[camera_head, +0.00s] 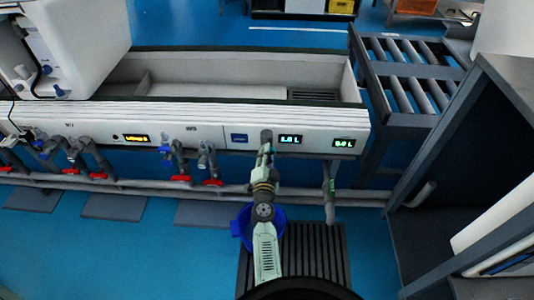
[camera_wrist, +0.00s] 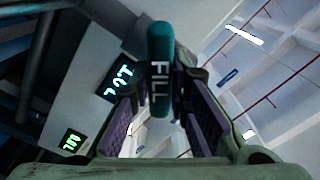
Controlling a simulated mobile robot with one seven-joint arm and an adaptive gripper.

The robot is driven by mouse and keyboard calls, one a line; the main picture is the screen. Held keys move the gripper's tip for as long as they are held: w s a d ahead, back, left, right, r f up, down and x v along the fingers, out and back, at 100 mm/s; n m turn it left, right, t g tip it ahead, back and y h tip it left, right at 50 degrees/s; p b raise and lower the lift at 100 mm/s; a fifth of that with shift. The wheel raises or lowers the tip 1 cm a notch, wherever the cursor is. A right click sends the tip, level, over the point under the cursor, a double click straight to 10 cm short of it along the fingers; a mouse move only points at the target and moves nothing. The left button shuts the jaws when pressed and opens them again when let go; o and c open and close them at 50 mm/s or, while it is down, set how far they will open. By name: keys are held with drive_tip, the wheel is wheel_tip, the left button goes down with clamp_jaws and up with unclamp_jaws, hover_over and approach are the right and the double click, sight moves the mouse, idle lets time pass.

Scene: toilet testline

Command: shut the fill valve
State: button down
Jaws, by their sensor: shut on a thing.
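The fill valve's handle (camera_wrist: 160,68) is a rounded teal lever marked FILL in the wrist view. It stands between the two dark-padded fingers of my gripper (camera_head: 265,151), which is shut on it. In the head view my gripper is at the front panel of the white test bench (camera_head: 220,136), just left of a lit display (camera_head: 290,139). The handle cannot be made out there behind my gripper. The display also shows in the wrist view (camera_wrist: 117,80), tilted.
A second display (camera_head: 344,142) is at the panel's right end. Red-handled valves (camera_head: 181,178) and grey pipes run below the panel to the left. A blue bucket (camera_head: 240,228) stands under my arm. A roller conveyor (camera_head: 405,75) is at the right.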

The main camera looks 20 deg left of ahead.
drive_tip(key=m, duration=0.3)
drive_tip(key=shift+f+m, duration=0.1)
drive_tip(key=shift+m, duration=1.8)
drive_tip(key=c, duration=1.5)
unclamp_jaws()
drive_tip(key=v, duration=0.7)
drive_tip(key=shift+s+d, duration=0.15)
drive_tip(key=shift+s, duration=0.1)
